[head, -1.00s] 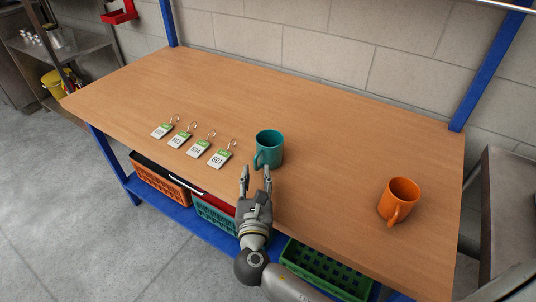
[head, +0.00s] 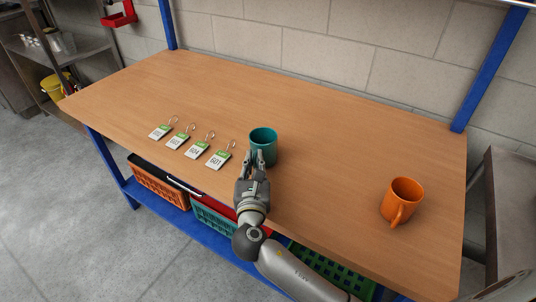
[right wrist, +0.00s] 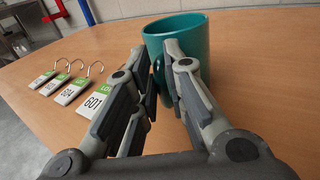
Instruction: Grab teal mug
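The teal mug (head: 263,138) stands upright near the middle of the wooden table's front part. It also shows in the right wrist view (right wrist: 190,38), straight ahead of my fingers. My right gripper (head: 255,154) reaches in from the table's front edge, with its fingertips at the mug's near side. In the right wrist view the two fingers (right wrist: 161,72) have drawn close together on either side of the mug's handle, which is mostly hidden by them. The mug rests on the table. My left gripper is out of view.
An orange mug (head: 402,200) stands at the right of the table (head: 330,140). Several numbered tags with hooks (head: 196,149) lie left of the teal mug. Crates (head: 160,187) sit on the shelf below. The back of the table is clear.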

